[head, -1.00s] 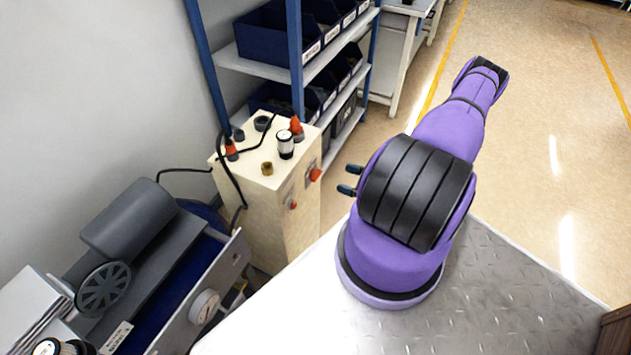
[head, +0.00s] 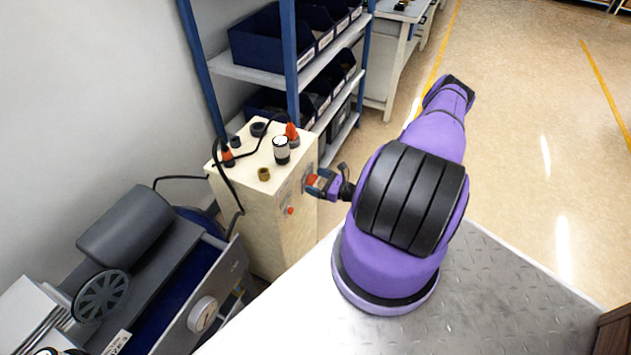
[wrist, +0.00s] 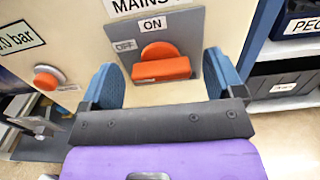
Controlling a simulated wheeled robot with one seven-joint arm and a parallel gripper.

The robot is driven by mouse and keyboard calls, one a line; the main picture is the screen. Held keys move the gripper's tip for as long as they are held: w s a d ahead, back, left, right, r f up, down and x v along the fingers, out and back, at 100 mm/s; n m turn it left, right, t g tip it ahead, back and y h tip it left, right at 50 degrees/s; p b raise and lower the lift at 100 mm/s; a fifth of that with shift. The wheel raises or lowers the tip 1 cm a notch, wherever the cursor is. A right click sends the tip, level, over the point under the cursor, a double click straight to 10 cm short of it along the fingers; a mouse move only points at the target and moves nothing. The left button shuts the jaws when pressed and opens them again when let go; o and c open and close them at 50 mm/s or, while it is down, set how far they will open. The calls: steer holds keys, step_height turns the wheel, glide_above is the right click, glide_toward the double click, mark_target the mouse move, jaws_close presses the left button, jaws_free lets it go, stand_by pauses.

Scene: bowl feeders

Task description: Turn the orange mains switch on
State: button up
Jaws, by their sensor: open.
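The orange mains switch (wrist: 162,66) is on a grey plate (wrist: 188,42) on the front of a cream cabinet, under a "MAINS" label. ON is marked above the knob and OFF at its upper left. Its bar handle lies roughly level across the round knob. In the head view the orange switch (head: 311,180) shows partly behind the fingertips. My gripper (head: 318,181) is at the cabinet front. In the wrist view my gripper (wrist: 165,76) is open, with one blue fingertip on each side of the handle. Gaps show between fingertips and handle.
A red button (wrist: 48,78) is left of the switch plate, beside a bar label. The cabinet (head: 240,190) has cables and small fittings on top. A shelf with blue bins (head: 270,45) stands behind it. A grey machine (head: 125,225) is at the left.

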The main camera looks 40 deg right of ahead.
steer(key=shift+w+a, duration=0.1)
steer(key=shift+w, duration=0.2)
steer(key=c, duration=0.9)
